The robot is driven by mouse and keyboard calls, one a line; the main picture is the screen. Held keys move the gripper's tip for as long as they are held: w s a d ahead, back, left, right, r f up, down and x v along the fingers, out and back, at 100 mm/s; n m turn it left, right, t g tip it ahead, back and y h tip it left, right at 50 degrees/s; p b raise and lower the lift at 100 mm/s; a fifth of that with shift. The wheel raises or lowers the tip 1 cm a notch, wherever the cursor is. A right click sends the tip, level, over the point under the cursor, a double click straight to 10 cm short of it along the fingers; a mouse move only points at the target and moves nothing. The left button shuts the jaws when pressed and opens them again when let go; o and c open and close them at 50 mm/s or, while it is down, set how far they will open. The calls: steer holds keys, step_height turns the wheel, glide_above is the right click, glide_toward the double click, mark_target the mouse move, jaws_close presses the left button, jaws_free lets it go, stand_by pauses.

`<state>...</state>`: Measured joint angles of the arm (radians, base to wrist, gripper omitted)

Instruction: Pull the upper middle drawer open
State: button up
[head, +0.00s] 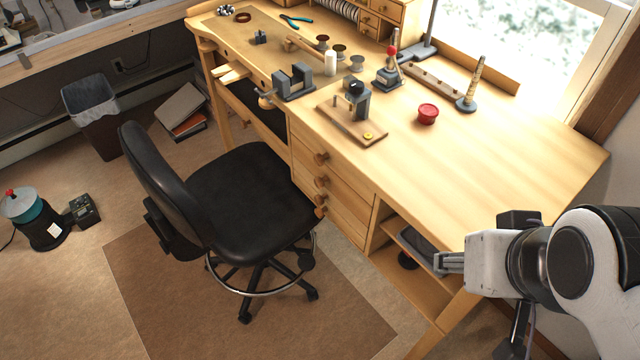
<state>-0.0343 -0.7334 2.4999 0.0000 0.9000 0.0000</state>
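A stack of wooden drawers with round knobs is in the front of the workbench, in the middle of the head view. The upper middle drawer (343,198), second from the top, looks shut, its front level with the others. Its round wooden knob (321,181) sticks out toward the chair. My gripper (450,262) is at the right, in front of the bench's open shelf, well to the right of the drawers and apart from them. Its fingers point left. They are small and seen from the side, so their opening is unclear. Nothing shows between them.
A black office chair (240,190) stands close in front of the drawers, its seat near the knobs. The open shelf (385,232) holds a grey tray. Tools and a red tin (428,113) lie on the bench top (490,165). The floor right of the chair is clear.

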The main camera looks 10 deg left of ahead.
steer(key=w+a+f+m+g+y, duration=0.1)
steer(key=w+a+f, duration=0.4)
steer(key=a+f, duration=0.6)
steer(key=w+a+f+m+g+y, duration=0.1)
steer(key=w+a+f, duration=0.5)
steer(key=a+f, duration=0.5)
steer(key=w+a+f+m+g+y, duration=0.1)
steer(key=w+a+f, duration=0.4)
steer(key=a+f, duration=0.6)
steer(key=w+a+f+m+t+h, duration=0.1)
steer(key=w+a+f+m+t, duration=0.2)
steer(key=f, duration=0.4)
steer(key=w+a+f+m+t+h, duration=0.1)
steer(key=w+a+f+m+t, duration=0.1)
steer(key=w+f+m+t, duration=0.3)
steer(key=w+d+r+m+t+h, duration=0.2)
steer(key=d+r+m+t+h, duration=0.1)
steer(key=d+r+m+h, duration=0.1)
steer(key=w+d+r+m+t+h, duration=0.3)
steer(key=d+r+m+h, duration=0.1)
steer(key=r+m, duration=0.4)
steer(key=shift+w+d+r, duration=0.2)
steer(key=shift+w+d, duration=0.15)
steer(key=shift+d, duration=0.5)
